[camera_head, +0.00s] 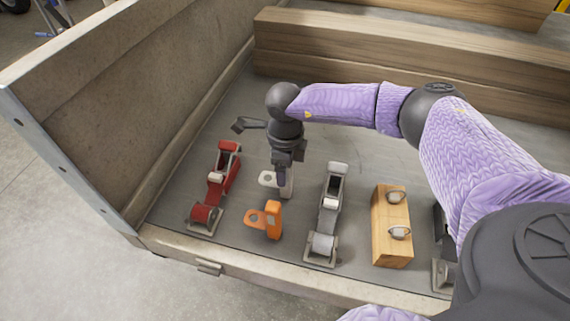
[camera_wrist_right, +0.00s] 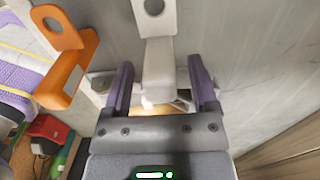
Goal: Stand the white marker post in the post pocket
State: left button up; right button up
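The white marker post (camera_head: 288,189) is a small white piece with a holed tab, on the grey trailer bed below my right gripper (camera_head: 283,178). In the right wrist view the white post (camera_wrist_right: 159,72) lies between the two purple fingers, with a gap on each side. The right gripper is open around it and points down. I cannot make out the post pocket for certain. My left gripper does not show in the head view.
An orange holed piece (camera_head: 273,220) stands close in front of the post. A red ratchet (camera_head: 221,177) is to the left, a grey ratchet (camera_head: 330,205) to the right, then a wooden block (camera_head: 391,245) with rings. Timber beams (camera_head: 380,58) lie behind; a side wall (camera_head: 150,85) bounds the left.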

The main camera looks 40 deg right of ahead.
notch_tip(320, 180, up, 10)
jog(key=p, duration=0.3)
jog(key=shift+d+f+p, duration=0.15)
jog(key=shift+f+p, duration=0.1)
jog(key=shift+p, duration=0.05)
jog(key=shift+r, duration=0.25)
